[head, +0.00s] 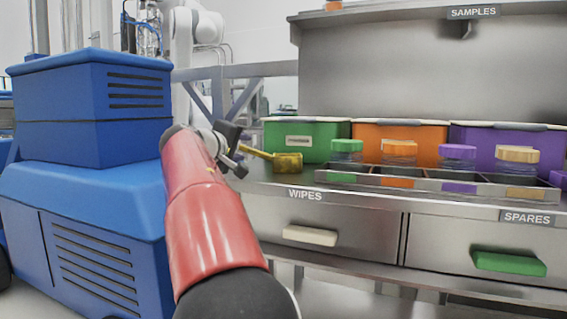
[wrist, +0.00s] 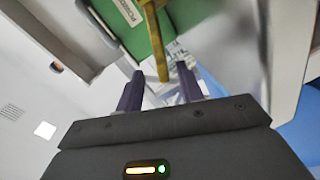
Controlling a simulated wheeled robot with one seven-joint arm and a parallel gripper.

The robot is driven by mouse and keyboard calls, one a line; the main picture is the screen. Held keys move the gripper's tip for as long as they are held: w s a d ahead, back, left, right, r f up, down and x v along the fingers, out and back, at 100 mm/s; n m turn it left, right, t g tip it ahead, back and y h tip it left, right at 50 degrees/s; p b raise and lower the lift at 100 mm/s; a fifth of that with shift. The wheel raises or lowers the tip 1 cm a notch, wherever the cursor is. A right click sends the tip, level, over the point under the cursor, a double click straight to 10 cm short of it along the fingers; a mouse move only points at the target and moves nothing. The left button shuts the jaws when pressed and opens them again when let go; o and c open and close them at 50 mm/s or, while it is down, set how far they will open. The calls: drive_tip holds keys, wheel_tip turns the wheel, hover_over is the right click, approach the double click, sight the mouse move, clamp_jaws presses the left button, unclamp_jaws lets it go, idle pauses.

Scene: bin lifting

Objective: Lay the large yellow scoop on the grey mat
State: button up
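The yellow scoop (head: 287,162) is in front of the green bin in the head view, its bowl to the right and its handle pointing left toward my gripper (head: 237,155). In the wrist view the yellow handle (wrist: 161,62) comes down between the two dark fingertips of my gripper (wrist: 160,83). The fingers stand apart, with a gap showing on each side of the handle, so it looks open around the handle end. I cannot tell whether the scoop's bowl touches the counter. I cannot make out the grey mat in either view.
Behind the scoop stand green (head: 323,132), orange (head: 425,133) and purple (head: 500,141) bins. Lidded jars stand in a divided tray (head: 435,187) to the right. The steel counter has drawers below. A blue cabinet (head: 90,185) stands at left.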

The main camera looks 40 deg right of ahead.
drive_tip(key=x, duration=0.4)
drive_tip(key=shift+w+d+f+p, duration=0.1)
drive_tip(key=shift+d+f+p, duration=0.1)
drive_tip(key=shift+d+p, duration=0.15)
clamp_jaws()
